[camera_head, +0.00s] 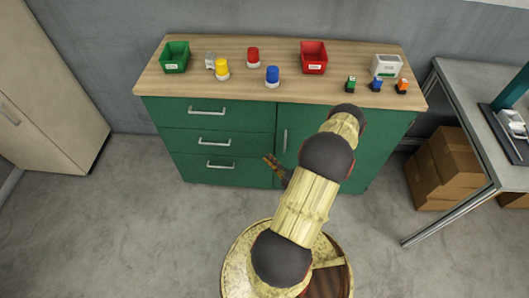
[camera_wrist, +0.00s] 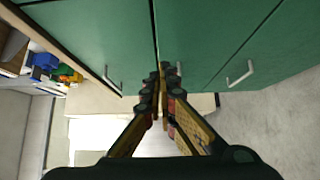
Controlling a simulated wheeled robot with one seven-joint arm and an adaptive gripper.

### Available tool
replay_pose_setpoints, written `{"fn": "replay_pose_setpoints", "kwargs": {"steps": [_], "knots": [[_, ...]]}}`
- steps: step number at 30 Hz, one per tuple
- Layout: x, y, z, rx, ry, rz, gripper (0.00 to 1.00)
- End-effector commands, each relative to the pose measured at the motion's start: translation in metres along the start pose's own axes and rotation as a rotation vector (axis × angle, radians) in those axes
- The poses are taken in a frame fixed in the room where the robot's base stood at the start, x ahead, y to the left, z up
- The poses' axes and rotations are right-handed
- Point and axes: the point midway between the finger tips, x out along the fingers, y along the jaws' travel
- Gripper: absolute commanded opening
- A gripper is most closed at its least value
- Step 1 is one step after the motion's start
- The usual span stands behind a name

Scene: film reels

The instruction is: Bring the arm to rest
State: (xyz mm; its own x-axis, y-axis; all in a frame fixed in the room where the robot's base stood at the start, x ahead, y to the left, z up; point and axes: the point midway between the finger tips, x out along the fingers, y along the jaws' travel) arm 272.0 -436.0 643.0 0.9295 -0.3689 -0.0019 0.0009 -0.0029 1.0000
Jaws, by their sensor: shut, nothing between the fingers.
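My arm (camera_head: 305,205) rises from my round base and bends over in front of the green cabinet (camera_head: 243,125). My gripper (camera_head: 272,161) is to the left of the arm, in front of the cabinet doors and below the counter top. In the wrist view my gripper (camera_wrist: 163,72) is shut and its fingers meet with nothing between them. The wrist view shows the cabinet front (camera_wrist: 215,40) sideways, with its handles. Part of the gripper is hidden behind the arm in the head view.
On the wooden counter (camera_head: 225,87) stand a green bin (camera_head: 175,57), a red bin (camera_head: 313,57), several coloured items and a white box (camera_head: 386,65). A grey table (camera_head: 485,90) and cardboard boxes (camera_head: 445,167) are at right, a beige cupboard (camera_head: 50,85) at left. The floor at left is clear.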

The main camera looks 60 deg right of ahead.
Motion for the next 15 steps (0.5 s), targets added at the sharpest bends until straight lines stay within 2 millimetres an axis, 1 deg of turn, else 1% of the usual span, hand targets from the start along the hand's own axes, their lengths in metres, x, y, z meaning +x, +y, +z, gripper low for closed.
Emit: {"fn": "replay_pose_setpoints", "kwargs": {"steps": [4,12,15], "knots": [[-0.0073,0.0,0.0001,0.001,-0.001,0.0,0.0],[-0.0081,-0.0003,-0.0005,-0.003,0.0,0.0,0.0],[-0.008,-0.0013,-0.0007,-0.044,0.001,-0.004,0.0]]}}
